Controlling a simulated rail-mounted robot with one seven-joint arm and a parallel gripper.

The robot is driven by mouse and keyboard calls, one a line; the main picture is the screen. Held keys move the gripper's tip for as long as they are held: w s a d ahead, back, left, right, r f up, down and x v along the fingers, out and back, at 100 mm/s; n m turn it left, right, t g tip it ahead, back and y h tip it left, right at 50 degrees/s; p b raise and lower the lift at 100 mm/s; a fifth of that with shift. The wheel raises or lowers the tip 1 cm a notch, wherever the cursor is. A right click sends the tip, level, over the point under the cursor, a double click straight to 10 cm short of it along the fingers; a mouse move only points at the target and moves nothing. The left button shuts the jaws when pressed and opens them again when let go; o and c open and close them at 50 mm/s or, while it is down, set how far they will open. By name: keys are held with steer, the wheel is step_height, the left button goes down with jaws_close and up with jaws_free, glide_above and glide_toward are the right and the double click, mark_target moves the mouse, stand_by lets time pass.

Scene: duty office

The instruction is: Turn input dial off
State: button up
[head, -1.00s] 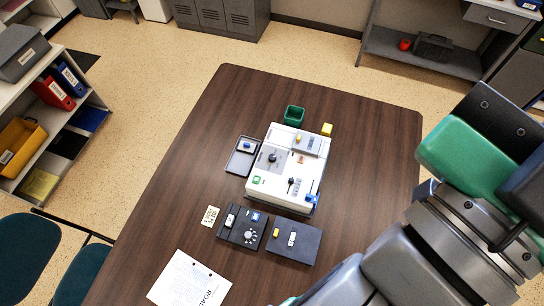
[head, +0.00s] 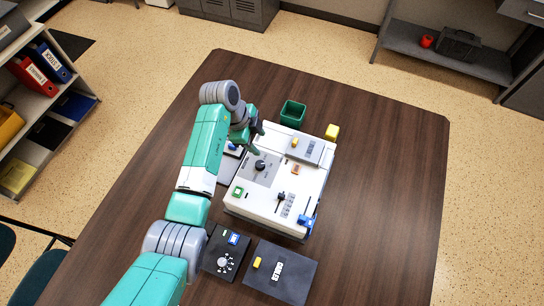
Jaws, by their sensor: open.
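A white console (head: 258,206) stands on the dark table. A black knob (head: 260,165) sits on the grey panel at its left back. A second dial (head: 225,262), ringed with pale dots, is on a dark box in front of the console. The labels are too small to tell which is the input dial. My gripper (head: 257,138) is open and empty, just behind the black knob, over the console's left back edge. It looks apart from the knob, but its height is hard to judge. My arm partly hides the dark box and the small tray.
A blue lever (head: 307,222) is at the right front corner. A dark plate (head: 281,275) lies in front. The table's right side is clear.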

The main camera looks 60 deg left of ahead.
mark_target(260, 164)
steer(key=shift+g+h, duration=0.3)
steer(key=shift+h, duration=0.2)
steer(key=f, duration=0.3)
steer(key=d+f+b, duration=0.1)
steer(key=f, duration=0.3)
steer(key=s+f, duration=0.1)
steer(key=f, duration=0.2)
steer(key=shift+d+f, duration=0.3)
steer(key=shift+f, duration=0.05)
steer(key=c, duration=1)
steer(key=shift+r, duration=0.1)
steer(key=shift+d+r+n+t+y+p, duration=0.15)
steer(key=shift+n+t+y+p, duration=0.2)
steer(key=shift+n+p, duration=0.55)
steer(key=n+y+p, duration=0.1)
steer(key=n+p, duration=0.1)
steer(key=n, duration=0.1)
steer(key=shift+n+t, duration=0.25)
steer(key=shift+n, duration=0.05)
steer(key=n+y+p, duration=0.1)
steer(key=n, duration=0.2)
steer(key=n+y+p, duration=0.1)
steer(key=n+p, duration=0.1)
steer(key=shift+d+n+y, duration=0.15)
steer(key=shift+n+y, duration=0.1)
steer(key=shift+n, duration=0.15)
steer(key=shift+f+n, duration=0.2)
steer(key=shift+n, duration=0.1)
